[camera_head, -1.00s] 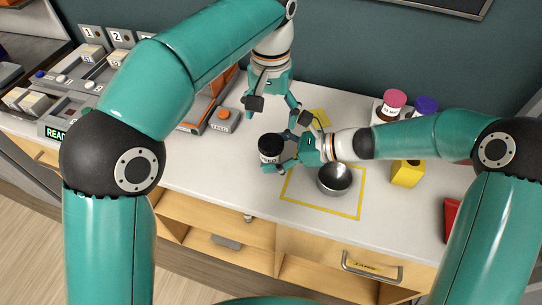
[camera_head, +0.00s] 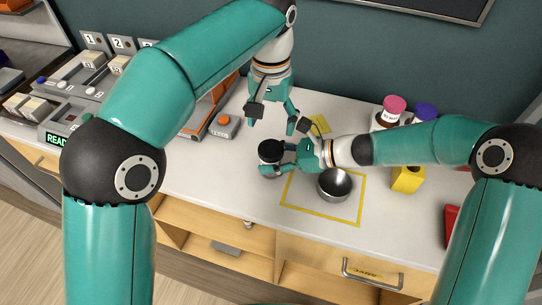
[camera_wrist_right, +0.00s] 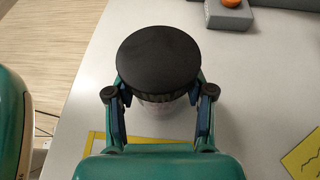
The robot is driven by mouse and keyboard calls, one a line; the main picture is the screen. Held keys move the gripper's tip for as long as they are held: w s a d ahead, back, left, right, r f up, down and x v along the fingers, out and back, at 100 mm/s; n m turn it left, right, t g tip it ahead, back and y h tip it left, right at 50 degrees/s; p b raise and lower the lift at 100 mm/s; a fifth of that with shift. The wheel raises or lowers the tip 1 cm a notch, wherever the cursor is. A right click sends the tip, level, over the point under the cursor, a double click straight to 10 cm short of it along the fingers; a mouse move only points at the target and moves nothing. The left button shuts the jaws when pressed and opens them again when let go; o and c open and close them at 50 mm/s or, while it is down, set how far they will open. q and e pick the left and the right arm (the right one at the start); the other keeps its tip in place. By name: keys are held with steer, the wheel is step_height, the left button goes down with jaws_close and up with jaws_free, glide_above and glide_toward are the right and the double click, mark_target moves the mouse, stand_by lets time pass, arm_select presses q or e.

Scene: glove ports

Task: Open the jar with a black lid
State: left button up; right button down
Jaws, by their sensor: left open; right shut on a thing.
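The jar with a black lid (camera_head: 270,151) stands at the middle of the table, just left of the yellow-taped square. Its round black lid (camera_wrist_right: 158,58) is on top of it in the right wrist view. My right gripper (camera_head: 277,167) comes from the right and is shut around the jar's body, below the lid; its fingers flank the jar in the wrist view (camera_wrist_right: 160,105). My left gripper (camera_head: 271,128) is open and empty, pointing down, behind and above the jar.
A metal bowl (camera_head: 335,184) sits in the yellow-taped square (camera_head: 318,210). Jars with a pink lid (camera_head: 395,104) and a purple lid (camera_head: 426,111) stand at the back right. A yellow block (camera_head: 407,179) is at the right. A grey box with an orange button (camera_head: 224,124) stands behind left.

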mark_target(271, 148)
arm_select(q)
steer(key=m, duration=1.2)
steer(key=shift+m, duration=0.3)
steer(key=m, duration=1.3)
steer(key=shift+m, duration=0.4)
steer(key=shift+f+m, duration=0.3)
steer(key=shift+f, duration=0.05)
step_height(271, 148, down, 7)
steer(key=shift+f, duration=0.15)
